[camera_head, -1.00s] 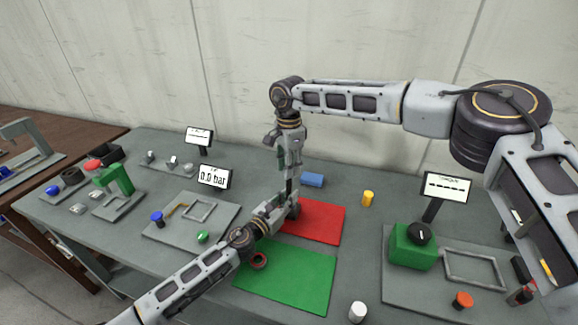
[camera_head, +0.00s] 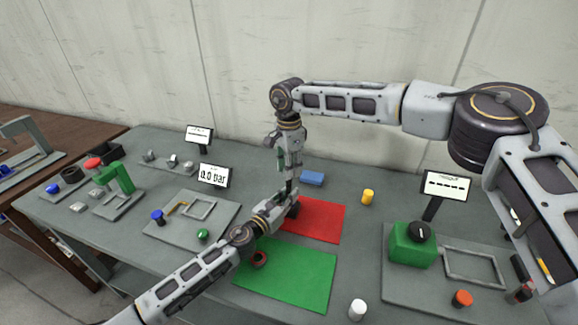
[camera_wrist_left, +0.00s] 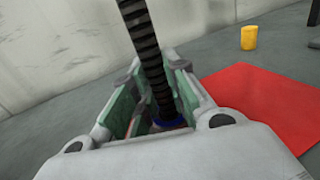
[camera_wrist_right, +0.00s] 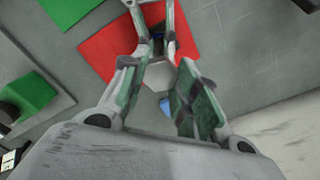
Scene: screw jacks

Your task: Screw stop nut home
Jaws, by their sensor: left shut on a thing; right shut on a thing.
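My right gripper (camera_head: 289,172) comes down from above and is shut on the upper end of a dark threaded rod (camera_wrist_left: 146,50). A grey hexagonal piece (camera_wrist_right: 163,76) shows between its fingers in the right wrist view. My left gripper (camera_head: 289,209) comes in from the lower left. It is shut around the rod's lower part, where a blue ring-like piece, likely the stop nut (camera_wrist_left: 166,124), shows between its green-padded fingers. The nut is mostly hidden by the fingers. How far it sits along the thread cannot be told. Both grippers are above the red mat's left edge.
Below are a red mat (camera_head: 322,222) and a green mat (camera_head: 290,283) with a dark red ring (camera_head: 260,259). A blue block (camera_head: 312,179), a yellow cylinder (camera_head: 368,197) and a white cylinder (camera_head: 357,309) stand nearby. A green box (camera_head: 410,246) with a dial is at right.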

